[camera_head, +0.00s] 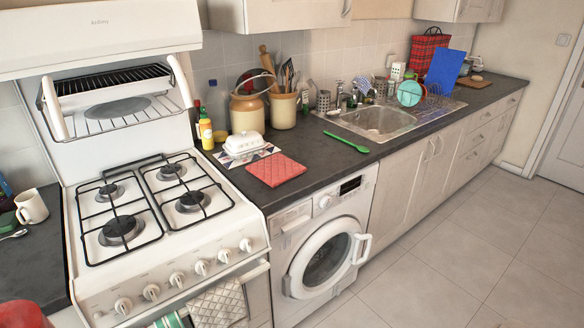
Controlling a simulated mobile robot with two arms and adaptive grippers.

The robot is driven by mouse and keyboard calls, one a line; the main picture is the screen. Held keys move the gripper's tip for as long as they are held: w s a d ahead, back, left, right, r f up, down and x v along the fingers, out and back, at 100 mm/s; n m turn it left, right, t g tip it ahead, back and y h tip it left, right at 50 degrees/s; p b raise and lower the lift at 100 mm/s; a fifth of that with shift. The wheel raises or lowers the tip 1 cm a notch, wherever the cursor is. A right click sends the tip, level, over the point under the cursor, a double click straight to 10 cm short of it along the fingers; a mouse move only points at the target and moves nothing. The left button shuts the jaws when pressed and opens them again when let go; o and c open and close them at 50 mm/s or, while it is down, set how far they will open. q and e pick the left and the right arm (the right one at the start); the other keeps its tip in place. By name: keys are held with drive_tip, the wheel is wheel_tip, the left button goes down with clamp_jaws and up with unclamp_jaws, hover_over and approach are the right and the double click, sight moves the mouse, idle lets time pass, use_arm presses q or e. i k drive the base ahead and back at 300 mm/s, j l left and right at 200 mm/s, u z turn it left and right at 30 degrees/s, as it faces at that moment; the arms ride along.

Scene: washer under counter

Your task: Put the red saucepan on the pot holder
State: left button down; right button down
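The pot holder (275,169) is a flat, red, square pad lying on the dark counter (325,163), right of the stove and above the washing machine. Nothing rests on it. A rounded red object (22,314) is at the bottom left corner, cut off by the frame. It may be the red saucepan, but too little shows to be sure. No saucepan stands on the stove burners. Neither of my grippers is in view.
The white gas stove (256,222) has black grates. A butter dish (243,143) and yellow bottle (206,131) stand behind the pot holder. A green spoon (346,142) lies to its right, before the sink (382,120). A mug (31,206) is at left. The floor (470,250) is clear.

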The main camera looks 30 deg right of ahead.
sight(282, 178)
drive_tip(key=z, duration=1.45)
drive_tip(key=k, duration=0.05)
